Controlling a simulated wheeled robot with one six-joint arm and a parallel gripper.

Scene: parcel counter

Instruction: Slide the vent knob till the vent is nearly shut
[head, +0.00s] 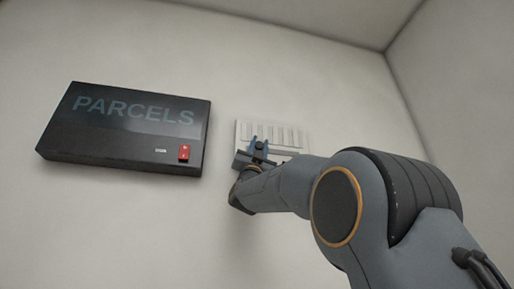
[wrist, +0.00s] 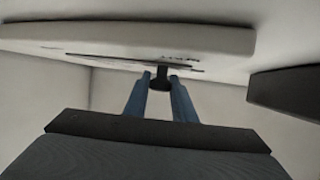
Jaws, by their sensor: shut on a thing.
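The vent (head: 295,137) is a white slatted plate on the wall, right of the dark sign in the head view. In the wrist view the vent plate (wrist: 120,36) spans the top of the picture. The vent knob (wrist: 161,78) is a small dark piece standing out from the vent's face. My gripper (wrist: 160,83) has its two blue fingers shut on the knob, one on each side. In the head view my gripper (head: 258,146) is at the vent's lower left, and my arm hides part of the vent. How far the slats are open is too small to tell.
A black sign reading PARCELS (head: 125,127) hangs on the wall to the left, with a red switch (head: 184,152) at its lower right. Its dark edge (wrist: 285,88) shows at the right of the wrist view. The wall between sign and vent is bare.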

